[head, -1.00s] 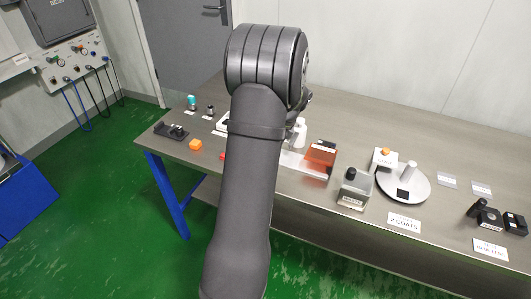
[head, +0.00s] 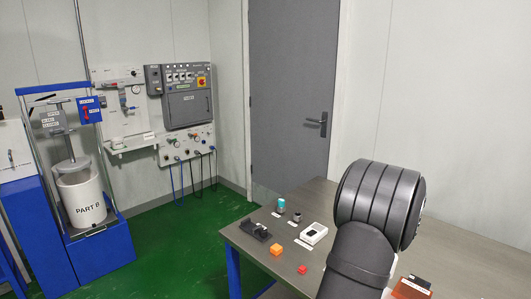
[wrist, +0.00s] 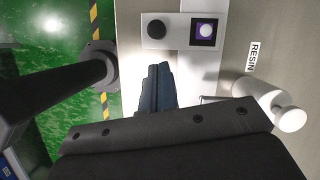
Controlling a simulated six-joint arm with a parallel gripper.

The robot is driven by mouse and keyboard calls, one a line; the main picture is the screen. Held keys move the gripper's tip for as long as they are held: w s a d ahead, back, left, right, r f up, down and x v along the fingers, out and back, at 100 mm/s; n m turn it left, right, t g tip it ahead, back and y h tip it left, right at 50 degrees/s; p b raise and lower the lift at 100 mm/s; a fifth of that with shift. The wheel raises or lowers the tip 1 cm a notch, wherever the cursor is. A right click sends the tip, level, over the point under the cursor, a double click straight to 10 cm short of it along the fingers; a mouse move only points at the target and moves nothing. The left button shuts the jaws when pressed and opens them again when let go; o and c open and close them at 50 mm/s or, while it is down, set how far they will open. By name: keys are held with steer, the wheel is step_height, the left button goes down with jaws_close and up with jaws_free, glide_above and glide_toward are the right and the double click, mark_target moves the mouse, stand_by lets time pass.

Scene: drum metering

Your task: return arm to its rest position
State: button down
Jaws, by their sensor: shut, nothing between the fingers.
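My gripper (wrist: 158,70) shows in the wrist view with its dark fingers together and nothing between them. It is above a pale plate that carries a black round knob (wrist: 156,29) and a dark square with a white disc (wrist: 206,32). In the head view my arm fills the lower right and hides the gripper.
A white bottle-like part (wrist: 290,118) stands at the right of the wrist view, near a RESIN label (wrist: 253,57). A PART B drum (head: 84,203) stands at left.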

steer(key=x, duration=0.6)
steer(key=shift+w+a, duration=0.1)
steer(key=shift+w, duration=0.05)
steer(key=c, duration=1.1)
jaws_free()
steer(key=shift+r, duration=0.1)
steer(key=o, duration=0.3)
steer(key=shift+a+r, duration=0.25)
steer(key=o, duration=0.8)
steer(key=a+r+g+h, duration=0.1)
steer(key=a+r+h, duration=0.1)
steer(key=a+r, duration=0.2)
steer(key=shift+w+r+m+h, duration=0.3)
steer(key=shift+w+r, duration=0.2)
steer(key=shift+r, duration=0.2)
steer(key=w+a+r+m+h, duration=0.1)
steer(key=a+r+m+h, duration=0.3)
steer(key=r, duration=0.8)
step_height(320, 180, down, 9)
steer(key=w+d+n+h, duration=0.1)
steer(key=d, duration=0.1)
steer(key=shift+d+r+h, duration=0.25)
steer(key=shift+d+h, duration=0.05)
